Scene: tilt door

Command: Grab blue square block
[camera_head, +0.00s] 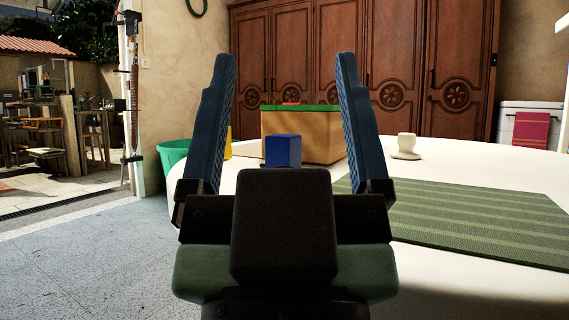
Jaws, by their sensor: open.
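A blue square block (284,151) stands on the white round table (455,160), in the middle of the camera view. My gripper (285,65) is open and empty in the foreground, its two blue fingers pointing up and spread apart. The block shows between the fingers but looks farther off, beyond the fingertips. The dark body of my gripper covers the table just in front of the block. No contact between gripper and block is visible.
Behind the block is a tan box (330,135) with a green rim. A white cup on a saucer (406,147) and a green striped mat (480,222) are to the right. A green bucket (172,155) is at the left. Floor at left is clear.

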